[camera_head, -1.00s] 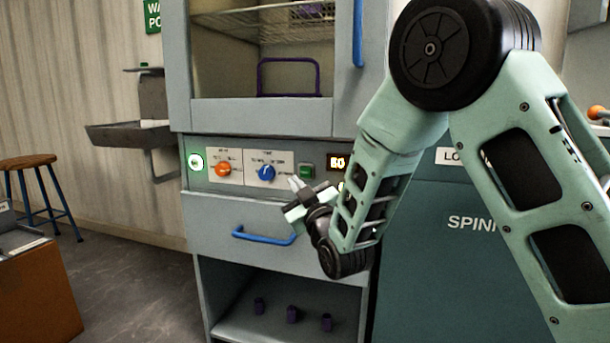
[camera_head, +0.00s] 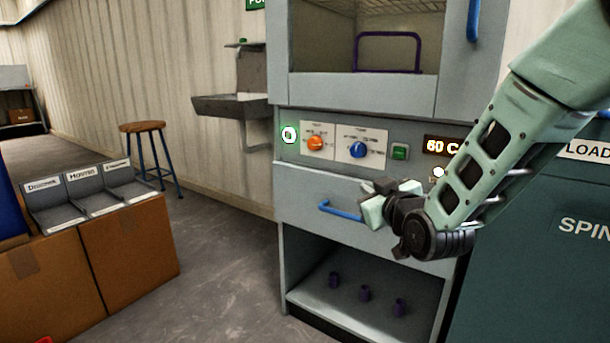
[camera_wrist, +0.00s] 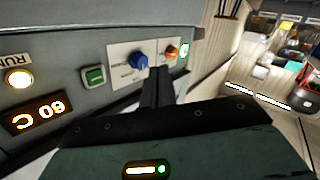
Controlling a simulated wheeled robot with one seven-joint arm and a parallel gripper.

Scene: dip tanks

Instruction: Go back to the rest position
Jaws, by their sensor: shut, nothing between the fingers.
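My gripper (camera_head: 370,200) is in front of the grey cabinet's drawer, below and to the right of the blue knob, in the head view. It is shut and empty, and its shut fingers also show in the wrist view (camera_wrist: 157,88). The cabinet's control panel (camera_head: 330,155) carries an orange knob (camera_head: 315,143), a blue knob (camera_head: 358,149), a green button (camera_head: 400,152) and a display (camera_head: 440,146) reading 60 C. In the wrist view the green button (camera_wrist: 94,77) and a lit lamp by "RUN" (camera_wrist: 18,78) show clearly. I see no contact with the panel.
A blue drawer handle (camera_head: 340,210) is just left of my gripper. A purple-handled rack (camera_head: 388,36) stands behind the cabinet's window. A teal spinner (camera_head: 540,250) stands right. Cardboard boxes (camera_head: 130,250) with labelled trays, a stool (camera_head: 143,127) and a sink (camera_head: 235,105) are left. Floor between is clear.

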